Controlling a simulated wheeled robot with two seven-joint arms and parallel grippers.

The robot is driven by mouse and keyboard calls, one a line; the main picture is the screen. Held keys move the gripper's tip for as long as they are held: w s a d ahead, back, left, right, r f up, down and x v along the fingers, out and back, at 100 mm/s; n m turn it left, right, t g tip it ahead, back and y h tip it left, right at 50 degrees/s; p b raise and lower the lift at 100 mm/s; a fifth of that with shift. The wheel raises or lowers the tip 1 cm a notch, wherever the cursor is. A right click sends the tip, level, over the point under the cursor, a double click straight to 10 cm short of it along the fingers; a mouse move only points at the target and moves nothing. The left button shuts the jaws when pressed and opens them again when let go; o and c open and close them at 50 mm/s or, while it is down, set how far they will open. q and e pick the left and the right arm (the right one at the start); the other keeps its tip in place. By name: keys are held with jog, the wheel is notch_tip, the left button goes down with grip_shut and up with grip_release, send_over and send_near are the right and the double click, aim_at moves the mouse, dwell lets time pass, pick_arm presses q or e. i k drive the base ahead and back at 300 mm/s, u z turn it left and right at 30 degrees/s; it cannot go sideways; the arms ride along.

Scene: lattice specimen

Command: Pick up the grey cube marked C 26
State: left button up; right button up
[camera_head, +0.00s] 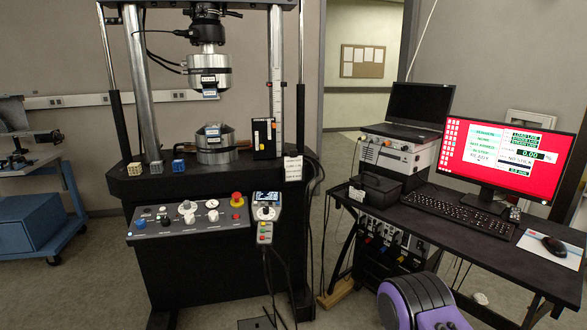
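Three small lattice cubes stand in a row on the black bed (215,180) of the testing machine, at its front left. The middle one is a grey cube (156,168). A brownish-orange cube (134,169) is to its left and a blue cube (179,165) to its right. The cubes stand apart from each other. Any marking such as C 26 is too small to read. Neither of my grippers is in view.
A metal column (142,85) rises just behind the cubes. The lower platen (215,155) is to their right, below the upper platen (209,74). A control panel (188,216) slopes in front. A desk with a red-screened monitor (503,153) stands right.

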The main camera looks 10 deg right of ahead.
aim_at(156, 169)
jog(key=u, duration=0.8)
jog(key=i, duration=1.15)
jog(key=u, duration=0.3)
jog(key=i, duration=1)
jog(key=z, duration=0.75)
jog(key=i, duration=0.45)
jog(key=z, duration=0.35)
